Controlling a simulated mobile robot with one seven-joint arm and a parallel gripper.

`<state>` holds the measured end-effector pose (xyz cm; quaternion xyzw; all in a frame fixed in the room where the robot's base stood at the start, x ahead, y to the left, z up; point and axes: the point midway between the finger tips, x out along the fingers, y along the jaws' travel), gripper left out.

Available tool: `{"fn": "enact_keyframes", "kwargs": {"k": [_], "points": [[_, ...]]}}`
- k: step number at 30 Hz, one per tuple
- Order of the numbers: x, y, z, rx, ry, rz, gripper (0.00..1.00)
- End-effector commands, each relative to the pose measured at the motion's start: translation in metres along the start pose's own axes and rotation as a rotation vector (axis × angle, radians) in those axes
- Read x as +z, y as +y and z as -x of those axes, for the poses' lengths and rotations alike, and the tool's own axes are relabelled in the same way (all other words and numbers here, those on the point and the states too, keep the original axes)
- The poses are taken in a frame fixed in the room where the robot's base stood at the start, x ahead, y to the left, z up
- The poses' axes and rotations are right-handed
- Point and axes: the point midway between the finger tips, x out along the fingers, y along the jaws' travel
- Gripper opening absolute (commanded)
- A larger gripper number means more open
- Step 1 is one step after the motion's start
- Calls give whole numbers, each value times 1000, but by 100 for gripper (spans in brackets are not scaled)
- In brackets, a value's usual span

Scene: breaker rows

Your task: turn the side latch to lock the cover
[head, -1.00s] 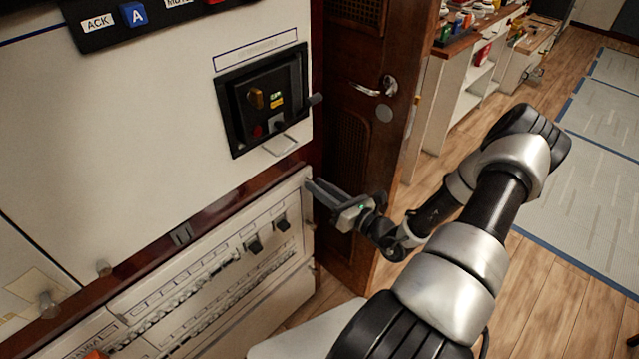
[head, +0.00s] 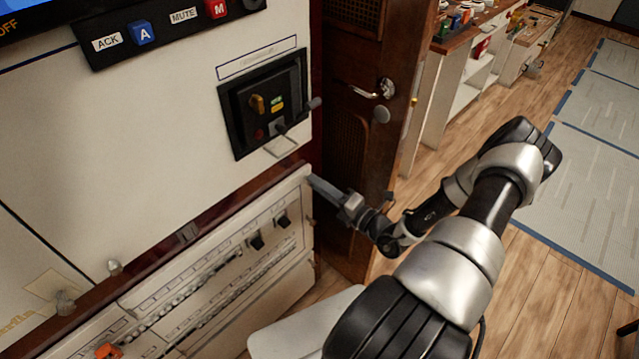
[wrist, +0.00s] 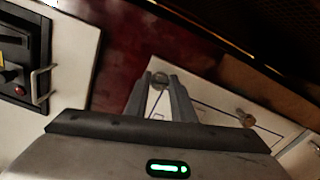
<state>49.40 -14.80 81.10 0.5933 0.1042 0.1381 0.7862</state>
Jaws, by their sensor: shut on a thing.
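The white cover (head: 283,286) is the lower front panel, with a row of breakers and two dark knobs. My gripper (head: 318,183) is at its upper right corner, pointing left. In the wrist view, my gripper (wrist: 160,78) has its fingers close together around a small round grey piece, which seems to be the side latch (wrist: 159,81). The fingers hide most of it, so its exact angle is unclear. In the head view the latch is hidden behind the fingers. A brass-coloured knob (wrist: 245,117) stands further right on the panel in the wrist view.
Above is a black switch box (head: 265,103) with a wire handle, which also shows in the wrist view (wrist: 18,60). A brown wooden door (head: 350,130) stands close behind my gripper. Open floor (head: 545,235) lies to the right.

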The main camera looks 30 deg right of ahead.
Motion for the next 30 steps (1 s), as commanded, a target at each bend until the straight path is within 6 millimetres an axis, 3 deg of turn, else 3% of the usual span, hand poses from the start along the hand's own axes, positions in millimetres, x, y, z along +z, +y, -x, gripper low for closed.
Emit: {"fn": "enact_keyframes", "kwargs": {"k": [12, 30], "points": [[-1, -1, 0, -1, 3, -241, 0], [-2, -1, 0, -1, 3, -296, 0]]}}
